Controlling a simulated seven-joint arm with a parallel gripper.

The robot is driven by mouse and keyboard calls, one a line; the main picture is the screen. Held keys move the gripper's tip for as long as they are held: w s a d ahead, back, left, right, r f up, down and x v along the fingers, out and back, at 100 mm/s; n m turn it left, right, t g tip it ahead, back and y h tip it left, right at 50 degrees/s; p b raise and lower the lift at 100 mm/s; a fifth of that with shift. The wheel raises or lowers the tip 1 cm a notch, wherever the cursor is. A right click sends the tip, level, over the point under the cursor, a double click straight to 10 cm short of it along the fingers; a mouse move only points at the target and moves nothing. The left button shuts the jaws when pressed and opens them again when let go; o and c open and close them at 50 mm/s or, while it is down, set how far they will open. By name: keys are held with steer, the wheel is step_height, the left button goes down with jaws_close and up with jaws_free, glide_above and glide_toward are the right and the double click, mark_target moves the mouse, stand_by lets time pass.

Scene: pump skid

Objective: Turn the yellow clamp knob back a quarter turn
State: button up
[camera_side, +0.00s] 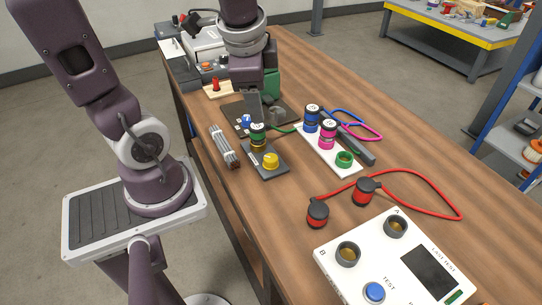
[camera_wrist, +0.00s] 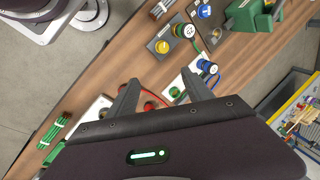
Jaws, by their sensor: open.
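The yellow clamp knob (camera_side: 271,159) sits on top of a dark grey block (camera_side: 264,172) near the left edge of the bench. A green-banded plug (camera_side: 258,132) stands upright at the far end of the same block. In the wrist view the yellow knob (camera_wrist: 162,47) lies beyond my fingertips, apart from them. My gripper (camera_side: 263,100) is above the bench, behind the block in the side view. In the wrist view my gripper (camera_wrist: 160,77) shows two fingers spread wide with nothing between them.
A white strip (camera_side: 318,153) with blue and pink plugs and a green ring stands right of the block. A grey bundle of rods (camera_side: 224,147) lies to its left. A black plate with a blue knob (camera_side: 247,121) is behind. Red-cabled plugs (camera_side: 318,212) and a white tester (camera_side: 333,253) are in front.

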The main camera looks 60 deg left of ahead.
steer(key=w+a+f+m+g, duration=0.1)
steer(key=w+a+f+m, duration=0.2)
steer(key=a+f, duration=0.1)
steer(key=m+g+h, duration=0.2)
steer(key=m+h, duration=0.1)
steer(key=m, duration=0.6)
glide_above(271, 157)
step_height(271, 157, down, 15)
steer(key=shift+f, duration=0.1)
step_height(271, 157, down, 7)
jaws_close()
